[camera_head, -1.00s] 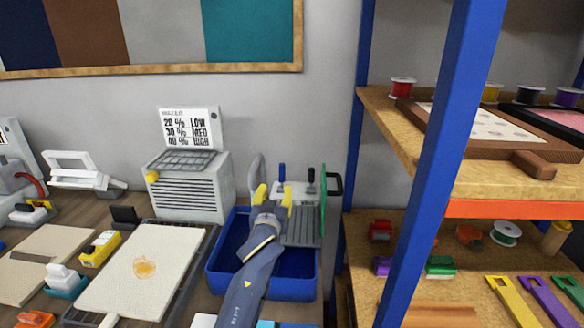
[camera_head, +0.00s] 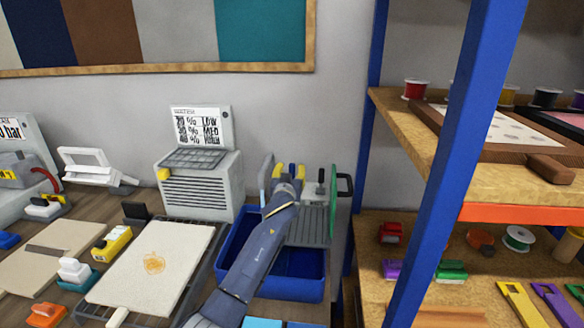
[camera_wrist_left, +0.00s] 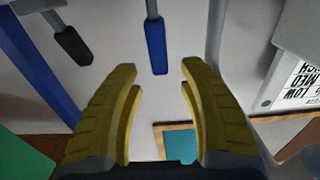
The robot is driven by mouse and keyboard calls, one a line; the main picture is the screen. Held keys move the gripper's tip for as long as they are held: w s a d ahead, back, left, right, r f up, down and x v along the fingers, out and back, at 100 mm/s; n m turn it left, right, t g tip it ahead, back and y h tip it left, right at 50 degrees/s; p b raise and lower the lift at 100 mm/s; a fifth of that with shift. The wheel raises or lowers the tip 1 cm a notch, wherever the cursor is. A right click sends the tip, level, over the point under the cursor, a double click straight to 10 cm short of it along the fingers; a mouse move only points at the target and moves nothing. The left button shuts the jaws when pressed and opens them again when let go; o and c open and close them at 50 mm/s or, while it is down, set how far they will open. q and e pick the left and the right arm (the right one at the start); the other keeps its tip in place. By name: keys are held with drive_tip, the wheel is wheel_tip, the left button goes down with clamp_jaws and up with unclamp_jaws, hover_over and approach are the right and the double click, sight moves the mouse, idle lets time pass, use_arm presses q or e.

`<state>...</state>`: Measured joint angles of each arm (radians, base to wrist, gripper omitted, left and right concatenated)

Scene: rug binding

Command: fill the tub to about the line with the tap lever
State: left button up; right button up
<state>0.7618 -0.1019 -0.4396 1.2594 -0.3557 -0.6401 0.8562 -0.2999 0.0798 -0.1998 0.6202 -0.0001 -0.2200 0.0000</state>
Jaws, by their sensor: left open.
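The blue tub (camera_head: 290,290) stands at the bench's right end, partly covered by my left arm; I cannot make out a fill line or water in it. Behind it is the tap, with a grey curved spout (camera_head: 265,172) and a black lever (camera_head: 321,176). A blue-handled lever (camera_wrist_left: 155,45) shows in the left wrist view, just beyond and between my open fingertips, with no visible contact. My left gripper (camera_head: 289,170) is open at the tap; it also shows in the left wrist view (camera_wrist_left: 160,66). In the head view it hides the blue lever. My right gripper is out of view.
A grey ribbed board (camera_head: 309,224) and green disc (camera_head: 333,205) are close right of my gripper. A grey vented box with a sign (camera_head: 202,130) stands left of the tub. A blue shelf post (camera_head: 440,190) rises at right.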

sight(292, 167)
use_arm(q)
drive_tip(key=shift+w+d, duration=0.2)
drive_tip(key=shift+w, duration=1.45)
clamp_jaws()
